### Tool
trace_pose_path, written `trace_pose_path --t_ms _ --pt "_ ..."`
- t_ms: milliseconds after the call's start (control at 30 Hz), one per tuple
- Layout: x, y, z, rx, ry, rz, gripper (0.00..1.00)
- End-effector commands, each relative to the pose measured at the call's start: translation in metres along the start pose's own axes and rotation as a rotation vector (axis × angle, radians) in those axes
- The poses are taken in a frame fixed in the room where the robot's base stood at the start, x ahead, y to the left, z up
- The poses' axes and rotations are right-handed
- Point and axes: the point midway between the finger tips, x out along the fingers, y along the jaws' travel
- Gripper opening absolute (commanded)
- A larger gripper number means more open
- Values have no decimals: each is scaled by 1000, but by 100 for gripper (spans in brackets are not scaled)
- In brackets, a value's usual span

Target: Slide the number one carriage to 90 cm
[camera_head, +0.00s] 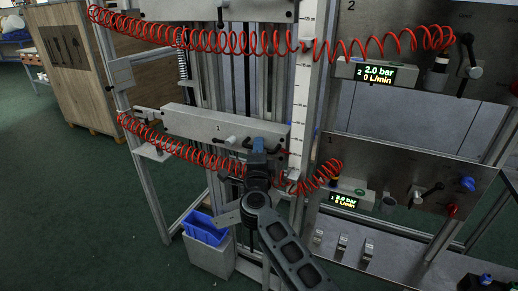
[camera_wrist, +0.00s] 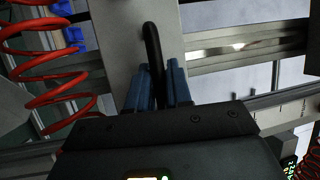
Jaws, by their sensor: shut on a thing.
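The number one carriage (camera_head: 190,122) is a grey plate marked "1", on the upright rails in the middle of the head view. It stands below the number two carriage level. My gripper (camera_head: 258,147) is at the right part of the plate, its blue fingers shut on a black handle. In the wrist view the blue fingers (camera_wrist: 157,88) stand on both sides of the black curved handle (camera_wrist: 152,42), with the grey carriage plate (camera_wrist: 116,40) behind. A white upright scale (camera_head: 301,95) runs beside the carriage's right end; its figures are too small to read.
Red coiled hoses (camera_head: 180,150) hang along the carriage and across above it. An upper carriage (camera_head: 215,10) sits higher on the rails. Panels with displays (camera_head: 375,73) stand at the right. A blue bin (camera_head: 206,229) is below. Green floor is free at the left.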

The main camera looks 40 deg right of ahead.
Motion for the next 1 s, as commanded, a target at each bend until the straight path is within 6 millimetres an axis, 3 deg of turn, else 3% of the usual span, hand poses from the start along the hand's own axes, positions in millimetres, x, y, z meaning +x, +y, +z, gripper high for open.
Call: trace_pose_path --t_ms 133,167,367,667,1000 --pt "0 -1 1 1 0 -3 0" --pt "0 -1 1 1 0 -2 21" --pt "0 0 0 1 -1 0 40" --pt "-4 2 1 0 -2 2 40" --pt "-55 2 1 -1 -3 2 40"
